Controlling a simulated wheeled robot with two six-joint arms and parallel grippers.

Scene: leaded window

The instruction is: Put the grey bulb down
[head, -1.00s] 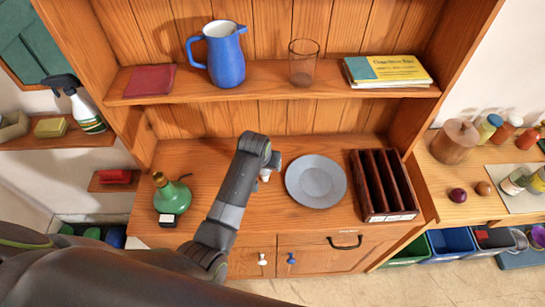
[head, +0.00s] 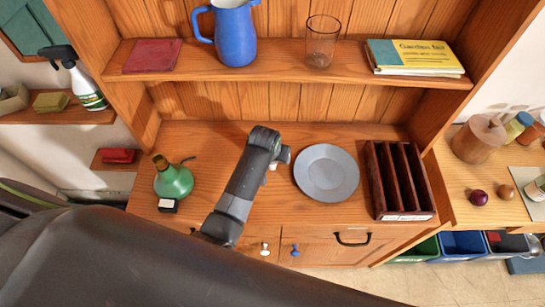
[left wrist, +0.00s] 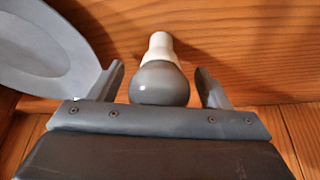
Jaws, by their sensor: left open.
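The grey bulb (left wrist: 160,82) has a round grey globe and a white neck. In the left wrist view it lies between the two fingers of my left gripper (left wrist: 160,85), with a gap showing on each side. The fingers are open. The bulb is over or on the wooden counter (head: 225,150); I cannot tell whether it touches the wood. In the head view my left gripper (head: 281,156) is low over the counter, just left of the grey plate (head: 327,173). The bulb is mostly hidden there. My right gripper is not in view.
A dark slotted rack (head: 400,180) stands right of the plate. A green flask-like object (head: 173,182) stands to the left. Above, a shelf holds a blue jug (head: 236,35), a glass (head: 320,45) and books (head: 415,58). Counter behind my gripper is clear.

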